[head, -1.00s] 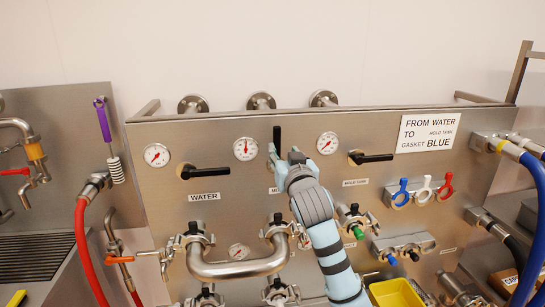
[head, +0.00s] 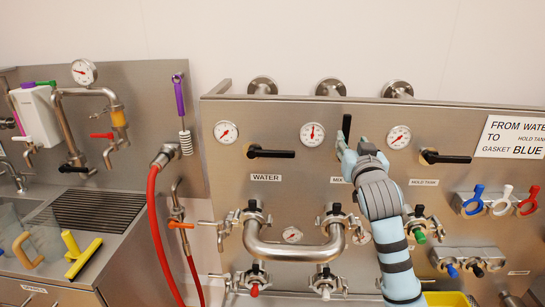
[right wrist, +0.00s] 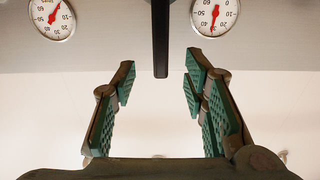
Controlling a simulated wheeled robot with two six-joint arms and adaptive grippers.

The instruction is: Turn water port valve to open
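The water port valve has a black lever (head: 270,152) lying horizontal above the WATER label (head: 265,177) on the steel panel. The middle valve's black lever (head: 346,125) stands upright above the partly hidden MIX label. My right gripper (head: 352,153) is at this middle lever, to the right of the WATER lever. In the right wrist view, the open gripper (right wrist: 160,75) has the end of a black lever (right wrist: 160,40) between its fingertips, with gaps on both sides. My left gripper is not in view.
The HOLD TANK lever (head: 445,157) lies horizontal at right. Gauges (head: 226,132) sit between the levers. A steel pipe loop (head: 295,252) juts out below. A red hose (head: 155,220) hangs at the panel's left. The space before the WATER lever is clear.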

